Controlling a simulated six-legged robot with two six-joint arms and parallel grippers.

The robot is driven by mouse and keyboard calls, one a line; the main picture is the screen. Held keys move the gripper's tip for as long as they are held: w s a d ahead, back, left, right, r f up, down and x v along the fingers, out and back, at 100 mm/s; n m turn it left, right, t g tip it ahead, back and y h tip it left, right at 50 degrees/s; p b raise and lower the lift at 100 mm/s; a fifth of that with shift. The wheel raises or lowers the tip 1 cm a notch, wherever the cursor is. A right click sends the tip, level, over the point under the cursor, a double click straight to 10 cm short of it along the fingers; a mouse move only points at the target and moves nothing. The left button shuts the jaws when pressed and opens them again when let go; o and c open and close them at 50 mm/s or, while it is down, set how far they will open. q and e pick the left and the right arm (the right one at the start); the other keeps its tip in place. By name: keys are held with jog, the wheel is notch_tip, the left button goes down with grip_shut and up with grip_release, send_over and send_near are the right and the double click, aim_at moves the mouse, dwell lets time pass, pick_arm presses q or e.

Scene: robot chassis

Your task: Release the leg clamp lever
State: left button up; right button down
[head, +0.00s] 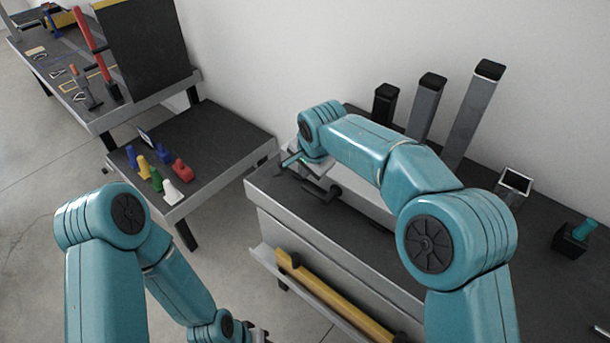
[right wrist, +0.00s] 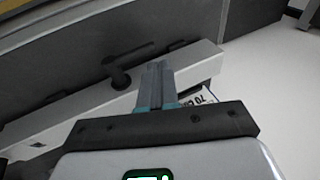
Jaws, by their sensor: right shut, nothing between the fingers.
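A black lever (head: 322,192) lies low on the near left part of the dark workbench, beside my right gripper. In the right wrist view the lever (right wrist: 120,72) is a dark round hub with a short handle, set on a long pale grey bar (right wrist: 75,112). My right gripper (head: 287,161) is above the bench's left end, just left of and behind the lever. Its fingers (right wrist: 156,72) are shut together and empty, and they appear apart from the lever. My left arm hangs at the lower left; its gripper (head: 258,333) barely shows at the bottom edge.
Grey posts (head: 427,105) stand along the bench's back, near the wall. A yellow bar (head: 335,297) lies along the front ledge. A lower table (head: 225,145) with coloured blocks stands to the left, with a tool bench (head: 150,95) beyond. Floor is open at left.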

notch_tip(320, 180, up, 8)
jog(key=s+a, duration=0.1)
jog(key=shift+s+p, duration=0.15)
jog(key=shift+p, duration=0.15)
jog(key=shift+d, duration=0.1)
